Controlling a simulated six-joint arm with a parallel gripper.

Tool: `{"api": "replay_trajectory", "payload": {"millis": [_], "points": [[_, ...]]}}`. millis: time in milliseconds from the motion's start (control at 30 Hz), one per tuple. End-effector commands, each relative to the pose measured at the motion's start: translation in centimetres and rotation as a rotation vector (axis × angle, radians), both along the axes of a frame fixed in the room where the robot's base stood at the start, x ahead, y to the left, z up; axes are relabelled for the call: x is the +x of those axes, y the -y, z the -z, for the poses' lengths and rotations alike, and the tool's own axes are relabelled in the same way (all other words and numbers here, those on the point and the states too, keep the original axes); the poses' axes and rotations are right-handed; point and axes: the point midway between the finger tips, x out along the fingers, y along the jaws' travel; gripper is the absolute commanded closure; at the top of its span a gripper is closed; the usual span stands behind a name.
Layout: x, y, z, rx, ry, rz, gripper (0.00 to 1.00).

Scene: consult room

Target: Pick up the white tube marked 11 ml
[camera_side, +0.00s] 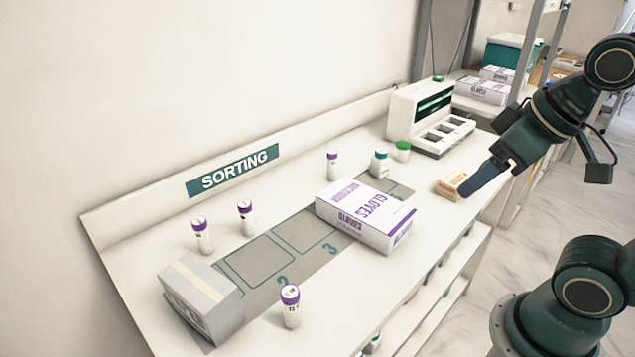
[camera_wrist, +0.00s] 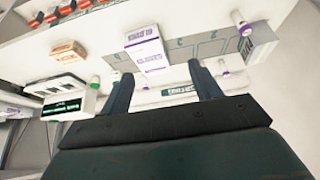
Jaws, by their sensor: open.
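Several white tubes with purple caps stand upright on the white bench: one at the front (camera_side: 291,311), two at the left back (camera_side: 202,239) (camera_side: 246,221), and one behind the gloves box (camera_side: 332,168). Their printed marks are too small to read, so I cannot tell which is marked 11 ml. A purple-capped tube also shows at the upper right of the wrist view (camera_wrist: 241,20). My gripper (camera_side: 486,181) is open and empty, above the right end of the bench, far from these tubes. Its two fingers show apart in the wrist view (camera_wrist: 163,86).
A gloves box (camera_side: 362,216) lies mid-bench on a grey numbered mat (camera_side: 235,272). A grey box (camera_side: 203,300) sits at the left end. A small orange box (camera_side: 452,184) is near my gripper. A teal-capped bottle (camera_side: 380,166), a green-capped container (camera_side: 402,153) and a white device (camera_side: 419,108) stand behind.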

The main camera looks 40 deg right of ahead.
Motion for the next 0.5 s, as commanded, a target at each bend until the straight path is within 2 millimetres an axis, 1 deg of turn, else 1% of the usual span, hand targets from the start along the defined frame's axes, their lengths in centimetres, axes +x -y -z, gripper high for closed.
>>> {"api": "replay_trajectory", "payload": {"millis": [333,500], "points": [[0.04,-0.02,-0.02,-0.001,-0.001,-0.003,0.47],[0.61,-0.33,-0.21,-0.014,-0.014,-0.046,0.47]]}}
